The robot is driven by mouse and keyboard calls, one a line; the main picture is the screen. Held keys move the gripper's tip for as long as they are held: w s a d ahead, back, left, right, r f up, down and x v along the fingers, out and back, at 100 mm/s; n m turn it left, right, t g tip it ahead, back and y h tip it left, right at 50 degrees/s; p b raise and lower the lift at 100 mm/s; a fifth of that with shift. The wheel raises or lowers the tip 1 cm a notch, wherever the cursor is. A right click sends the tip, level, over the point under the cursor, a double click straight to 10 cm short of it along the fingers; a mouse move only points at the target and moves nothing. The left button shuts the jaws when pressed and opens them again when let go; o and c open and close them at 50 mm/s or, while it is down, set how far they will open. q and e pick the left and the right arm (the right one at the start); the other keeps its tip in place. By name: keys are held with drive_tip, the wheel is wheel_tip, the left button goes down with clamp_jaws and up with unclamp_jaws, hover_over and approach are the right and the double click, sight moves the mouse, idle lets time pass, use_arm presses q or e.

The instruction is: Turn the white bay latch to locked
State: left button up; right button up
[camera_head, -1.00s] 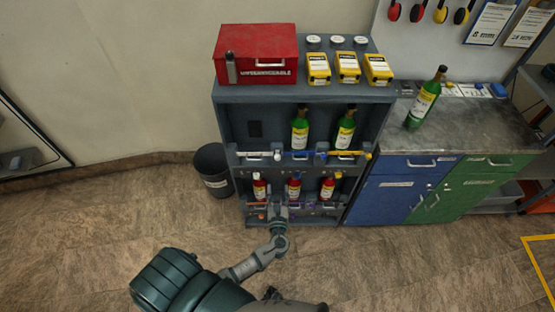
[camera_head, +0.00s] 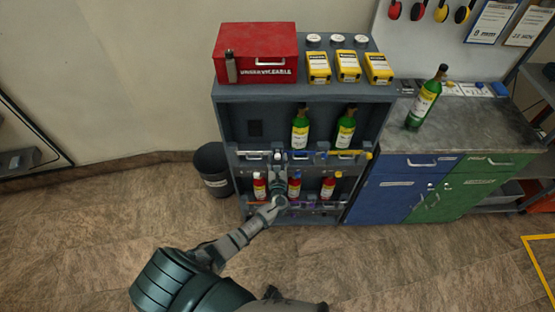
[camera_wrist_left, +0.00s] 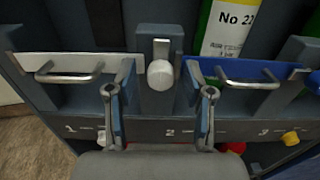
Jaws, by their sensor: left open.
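The white latch knob (camera_wrist_left: 160,74) sits on a grey upright between two bays of the rack, below a metal bracket, in the left wrist view. The white bay bar (camera_wrist_left: 70,66) with its metal handle is to its left; in the head view this bar (camera_head: 253,154) is at the rack's upper left. My left gripper (camera_wrist_left: 160,100) is open, its fingers apart on either side of the knob and slightly below it in the picture. Contact cannot be told. In the head view the left gripper (camera_head: 279,160) is at the rack front and covers the latch area. My right gripper is not seen.
A blue bar (camera_wrist_left: 235,72) with a handle is just right of the knob. A green bottle (camera_head: 300,130) stands behind it. Red bottles (camera_head: 295,186) are on the lower shelf. A dark bin (camera_head: 212,170) stands left of the rack. The floor in front has free room.

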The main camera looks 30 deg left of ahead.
use_arm(q)
clamp_jaws()
